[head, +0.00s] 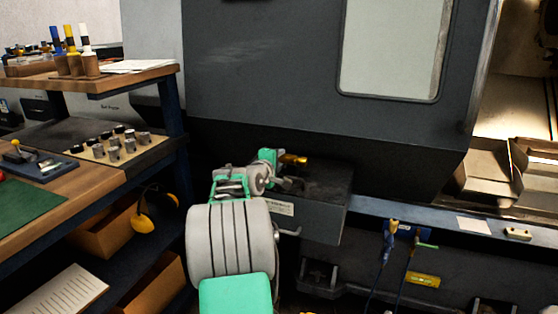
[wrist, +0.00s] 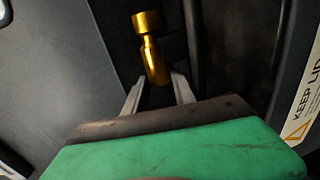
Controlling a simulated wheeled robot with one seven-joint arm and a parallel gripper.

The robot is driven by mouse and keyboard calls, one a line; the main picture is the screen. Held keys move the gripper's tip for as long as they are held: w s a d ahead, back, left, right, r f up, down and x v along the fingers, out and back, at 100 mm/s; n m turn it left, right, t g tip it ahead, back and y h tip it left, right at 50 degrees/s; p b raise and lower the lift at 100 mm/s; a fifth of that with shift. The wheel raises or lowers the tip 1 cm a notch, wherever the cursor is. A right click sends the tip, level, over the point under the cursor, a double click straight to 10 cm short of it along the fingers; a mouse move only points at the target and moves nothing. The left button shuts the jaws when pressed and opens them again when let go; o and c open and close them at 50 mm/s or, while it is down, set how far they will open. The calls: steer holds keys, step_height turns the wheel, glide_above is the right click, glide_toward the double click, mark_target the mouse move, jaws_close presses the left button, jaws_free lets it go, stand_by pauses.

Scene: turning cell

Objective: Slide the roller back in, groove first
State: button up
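The roller is a gold, shiny cylinder with a narrower groove near its far end. In the wrist view the roller (wrist: 157,62) points away from me, its near end between the two fingertips. My gripper (wrist: 158,80) appears shut on that near end, one finger on each side. In the head view the roller (head: 294,158) sticks out to the right of my gripper (head: 280,168), roughly level, above a dark box (head: 320,218) on the machine's front. The place that takes the roller cannot be made out in the dark area around it.
The big dark machine (head: 270,70) with a pale window stands close behind my gripper. A label starting "KEEP" (wrist: 302,100) is at right in the wrist view. A wooden bench (head: 85,185) with a tray of small cylinders (head: 112,150) is at left. Blue cables (head: 386,245) hang at right.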

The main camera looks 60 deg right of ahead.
steer(key=o, duration=0.5)
steer(key=shift+c, duration=0.2)
steer(key=shift+f, duration=0.15)
steer(key=shift+f, duration=0.25)
steer(key=shift+a, duration=0.15)
steer(key=v, duration=0.7)
steer(key=shift+s+a+r+p, duration=0.1)
steer(key=shift+a+r+p, duration=0.2)
steer(key=shift+r+p, duration=0.05)
steer(key=shift+r, duration=0.1)
steer(key=shift+r, duration=0.15)
